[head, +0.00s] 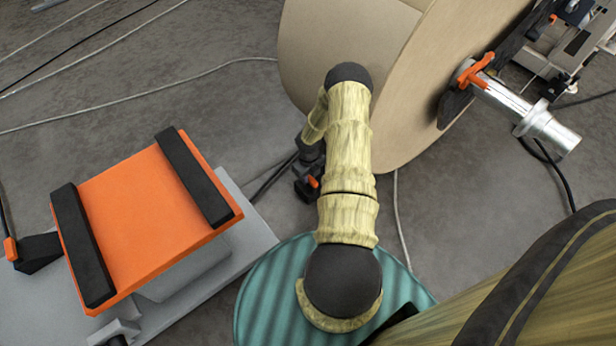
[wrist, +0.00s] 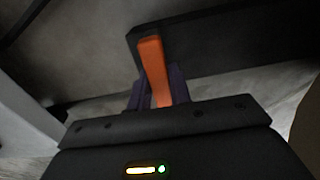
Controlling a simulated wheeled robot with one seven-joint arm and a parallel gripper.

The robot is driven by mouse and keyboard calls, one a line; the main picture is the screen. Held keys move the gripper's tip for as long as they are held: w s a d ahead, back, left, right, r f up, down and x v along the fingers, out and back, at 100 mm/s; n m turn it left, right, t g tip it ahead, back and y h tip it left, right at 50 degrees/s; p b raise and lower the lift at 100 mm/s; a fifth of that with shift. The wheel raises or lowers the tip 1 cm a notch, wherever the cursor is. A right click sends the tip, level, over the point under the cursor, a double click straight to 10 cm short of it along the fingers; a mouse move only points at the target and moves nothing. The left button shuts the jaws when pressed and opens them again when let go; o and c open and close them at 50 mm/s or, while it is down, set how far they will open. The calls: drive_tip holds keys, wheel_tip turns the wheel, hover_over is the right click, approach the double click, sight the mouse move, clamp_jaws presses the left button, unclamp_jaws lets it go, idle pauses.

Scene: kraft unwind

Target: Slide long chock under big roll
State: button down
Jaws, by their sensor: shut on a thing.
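The big roll (head: 340,45) is a tan kraft roll at the top middle of the head view. In the wrist view, my gripper (wrist: 159,88) is shut on the orange handle of the long chock (wrist: 235,42), a long black bar crossing the upper right. In the head view, my gripper (head: 309,178) is low beside the roll's lower left, largely hidden by my arm. A small orange spot shows there; the chock itself is mostly hidden. I cannot tell whether the chock touches the roll.
A silver shaft (head: 515,105) sticks out right of the roll. An orange-topped stand (head: 145,210) with black bars is at the left, with a black wedge (head: 40,255) beside it. Cables cross the grey floor (head: 180,60); open floor lies between stand and roll.

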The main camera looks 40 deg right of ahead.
sight(318, 180)
drive_tip(key=shift+d, duration=0.85)
drive_tip(key=shift+s+d+f, duration=0.1)
drive_tip(key=shift+s+d, duration=0.05)
drive_tip(key=shift+d, duration=0.8)
drive_tip(key=shift+d+b, duration=0.15)
drive_tip(key=shift+b, duration=0.15)
drive_tip(key=c, duration=1.2)
unclamp_jaws()
drive_tip(key=shift+a, duration=0.2)
wheel_tip(318, 180, up, 9)
drive_tip(key=w+a+p, duration=0.2)
drive_tip(key=p, duration=0.5)
drive_tip(key=shift+f, duration=0.15)
drive_tip(key=shift+a, duration=0.1)
